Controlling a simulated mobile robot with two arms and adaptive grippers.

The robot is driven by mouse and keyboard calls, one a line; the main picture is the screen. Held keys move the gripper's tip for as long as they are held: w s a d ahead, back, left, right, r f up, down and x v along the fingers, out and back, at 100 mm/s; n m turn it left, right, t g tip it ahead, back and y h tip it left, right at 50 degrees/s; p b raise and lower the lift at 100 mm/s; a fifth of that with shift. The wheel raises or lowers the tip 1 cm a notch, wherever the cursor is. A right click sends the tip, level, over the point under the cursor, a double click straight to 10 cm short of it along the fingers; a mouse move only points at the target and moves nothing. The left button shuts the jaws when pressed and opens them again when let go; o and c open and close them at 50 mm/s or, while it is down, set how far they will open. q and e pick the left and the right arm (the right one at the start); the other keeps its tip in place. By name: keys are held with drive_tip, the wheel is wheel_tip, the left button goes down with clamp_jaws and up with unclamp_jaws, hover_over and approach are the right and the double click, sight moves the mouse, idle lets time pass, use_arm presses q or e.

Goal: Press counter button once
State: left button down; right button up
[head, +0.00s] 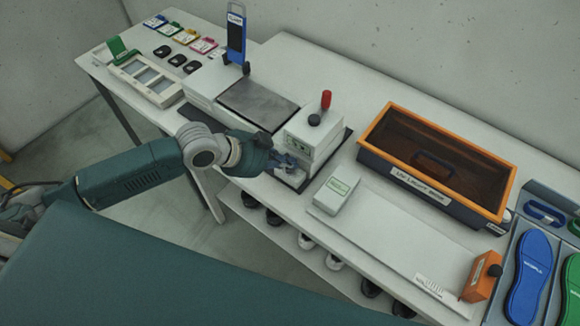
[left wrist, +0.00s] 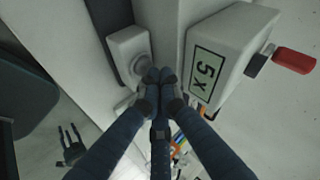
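The counter is a white box (head: 313,135) with a red-topped lever and a black knob on top. In the left wrist view its front (left wrist: 207,72) carries a framed label reading about "5 x". Beside it is a small white housing (left wrist: 122,45) with a round grey button (left wrist: 139,66). My left gripper (head: 288,163) is at the front of the counter. In the left wrist view its fingers (left wrist: 160,77) are drawn together, empty, with the tips right by the button. I cannot tell whether they touch it. My right gripper does not show.
An orange-rimmed bin (head: 388,158) stands right of the counter, with a small white box (head: 338,195) between. A dark plate (head: 258,104) and a blue phone-like stand (head: 236,38) are behind left. Blue and green insoles (head: 530,275) lie at the right. Shoes sit on the shelf below.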

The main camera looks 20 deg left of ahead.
sight(288, 171)
use_arm(q)
drive_tip(key=shift+f, duration=0.5)
idle(0.4)
drive_tip(key=shift+r, duration=0.15)
drive_tip(key=shift+r+p, duration=0.7)
drive_tip(key=shift+r, duration=0.1)
wheel_tip(288, 171, up, 5)
drive_tip(key=p, duration=0.4)
drive_tip(key=shift+p, duration=0.4)
idle(0.4)
